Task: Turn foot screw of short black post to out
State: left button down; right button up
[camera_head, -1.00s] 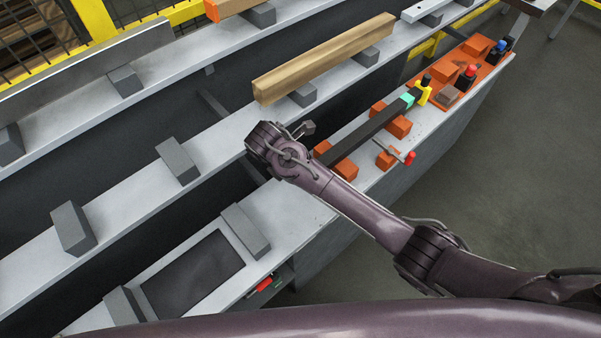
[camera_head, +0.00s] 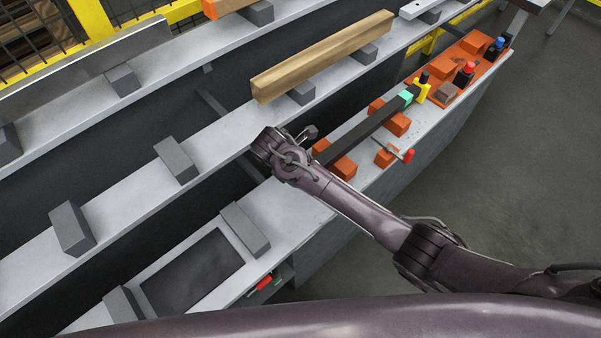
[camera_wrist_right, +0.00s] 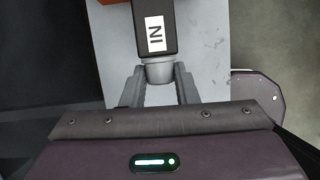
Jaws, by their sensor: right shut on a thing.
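In the right wrist view a black post (camera_wrist_right: 154,12) carries a white label (camera_wrist_right: 155,33) with the letters IN, seen turned on its side. A short silver-grey round foot screw (camera_wrist_right: 158,72) sits at the post's near end. My right gripper (camera_wrist_right: 158,85) has one finger on each side of the foot screw and is shut on it. In the head view my right arm comes in from the right, and its wrist hides most of the gripper (camera_head: 311,132). I cannot make out the foot screw there. My left gripper is not in view.
A long black bar (camera_head: 368,132) lies on orange blocks (camera_head: 397,122) close to my right wrist. A wooden beam (camera_head: 325,55) lies behind it. A red-tipped handle (camera_head: 408,155) sticks out at the bench edge. An orange tray (camera_head: 483,75) holds small parts at the far right.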

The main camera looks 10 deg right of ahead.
jog(key=shift+s+d+r+t+y+p, duration=0.2)
jog(key=shift+t+y+p, duration=0.45)
jog(key=shift+p, duration=0.8)
jog(key=shift+f+m+t+y+p, duration=0.1)
jog(key=shift+m+t+y+p, duration=0.25)
jog(key=shift+t+p, duration=0.25)
jog(key=shift+s+d+f+t+y, duration=0.15)
jog(key=shift+t+y, duration=0.15)
jog(key=shift+t, duration=0.35)
jog(key=shift+m+t+y+b, duration=0.4)
jog(key=shift+t+y, duration=0.2)
jog(key=shift+t, duration=0.2)
jog(key=shift+s, duration=0.1)
jog(key=o, duration=1)
